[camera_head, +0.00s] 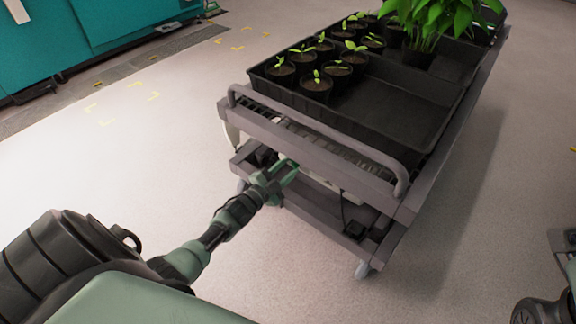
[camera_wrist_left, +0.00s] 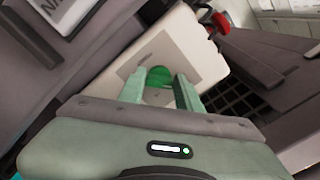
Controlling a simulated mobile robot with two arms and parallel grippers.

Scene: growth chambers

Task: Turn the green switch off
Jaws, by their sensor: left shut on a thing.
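The green switch (camera_wrist_left: 159,75) is a round green knob on the face of a cream-coloured box (camera_wrist_left: 190,45) in the left wrist view. My left gripper (camera_wrist_left: 160,90) has one finger on each side of the knob and is shut on it. In the head view my left gripper (camera_head: 286,172) reaches to the near end of the grey cart, at the height of its lower shelf. The knob is hidden there. My right gripper is not in view.
The grey cart (camera_head: 330,146) carries a black tray (camera_head: 398,122) with several potted seedlings (camera_head: 316,86) and a larger leafy plant (camera_head: 440,22). A red part (camera_wrist_left: 218,24) sits near the box. The floor left of the cart is clear.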

